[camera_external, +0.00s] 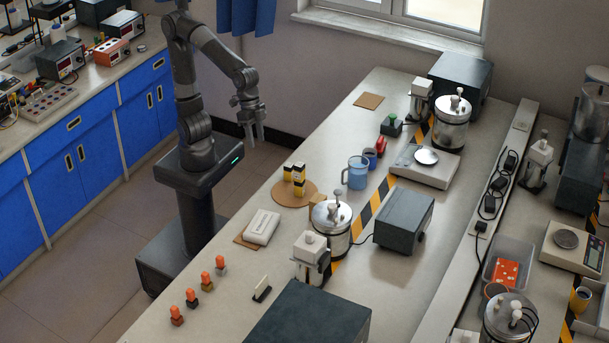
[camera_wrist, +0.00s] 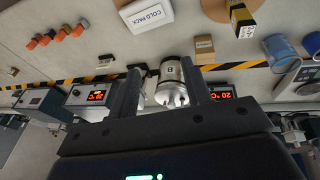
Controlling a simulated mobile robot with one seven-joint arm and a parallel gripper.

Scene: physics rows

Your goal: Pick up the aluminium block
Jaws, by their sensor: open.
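Several small blocks with orange tops stand in a row on the bench near its front left edge. The one with the palest grey base (camera_external: 220,268) looks like the aluminium block and stands at the end nearest the cold pack; its material is hard to confirm. The row also shows small at upper left in the wrist view, where the block nearest the cold pack (camera_wrist: 80,29) shows mostly its orange top. My gripper (camera_external: 251,132) is open and empty, raised beside the bench's left edge, well away from the blocks. Its two fingers (camera_wrist: 162,68) show apart in the wrist view.

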